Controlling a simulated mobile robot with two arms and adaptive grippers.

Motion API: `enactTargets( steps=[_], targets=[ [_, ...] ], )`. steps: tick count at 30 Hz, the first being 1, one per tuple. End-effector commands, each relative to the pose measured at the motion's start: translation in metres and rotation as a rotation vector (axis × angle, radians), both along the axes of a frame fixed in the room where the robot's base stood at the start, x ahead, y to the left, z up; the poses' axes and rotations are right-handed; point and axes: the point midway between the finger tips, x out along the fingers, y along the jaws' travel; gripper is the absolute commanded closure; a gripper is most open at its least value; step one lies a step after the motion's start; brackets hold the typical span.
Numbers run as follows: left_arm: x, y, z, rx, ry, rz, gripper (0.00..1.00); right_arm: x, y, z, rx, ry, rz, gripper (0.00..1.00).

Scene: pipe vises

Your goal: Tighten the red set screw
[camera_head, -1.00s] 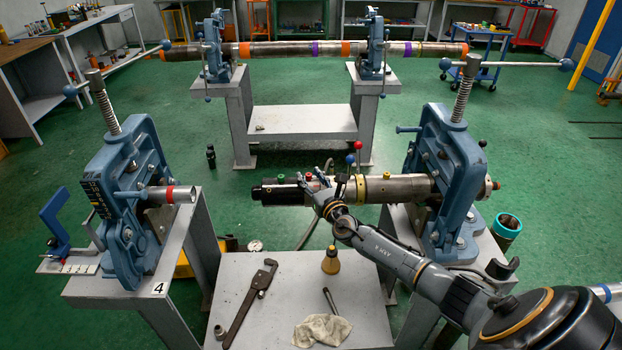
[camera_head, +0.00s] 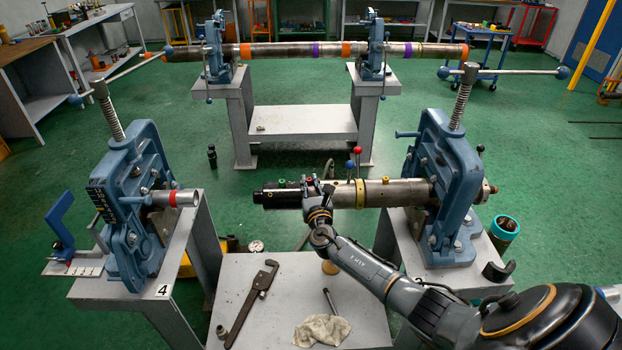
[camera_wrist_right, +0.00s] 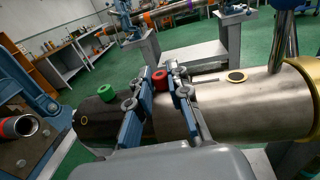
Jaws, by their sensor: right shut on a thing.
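The red set screw (camera_wrist_right: 160,79) stands on top of the metal tool body, between my right gripper's two blue fingers in the right wrist view. My right gripper (camera_wrist_right: 160,103) is shut on it; the fingers partly hide the screw. A green set screw (camera_wrist_right: 105,92) sits farther left on the dark end. My left gripper is in neither view.
The tool is clamped in the right blue vise (camera_head: 445,185); its dark end points at the left vise (camera_head: 132,200), with a gap between. Red and blue knobbed levers (camera_head: 354,158) rise just right of the gripper. A wrench (camera_head: 250,300) and rag (camera_head: 320,330) lie on the low bench.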

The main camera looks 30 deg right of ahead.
Motion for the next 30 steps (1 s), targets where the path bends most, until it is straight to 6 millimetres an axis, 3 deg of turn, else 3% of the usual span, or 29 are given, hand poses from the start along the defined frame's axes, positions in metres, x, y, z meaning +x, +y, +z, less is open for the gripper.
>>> enactTargets(
  steps=[5, 11, 30],
  targets=[
    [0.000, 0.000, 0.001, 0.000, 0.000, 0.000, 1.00, 0.003, 0.005, 0.000, 0.005, -0.002, -0.169, 1.00],
    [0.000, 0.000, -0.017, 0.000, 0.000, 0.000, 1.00, 0.005, 0.007, -0.004, 0.004, -0.003, -0.359, 1.00],
    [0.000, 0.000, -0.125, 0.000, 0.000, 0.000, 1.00, 0.012, 0.009, -0.005, -0.001, -0.005, -0.860, 1.00]
  ],
)
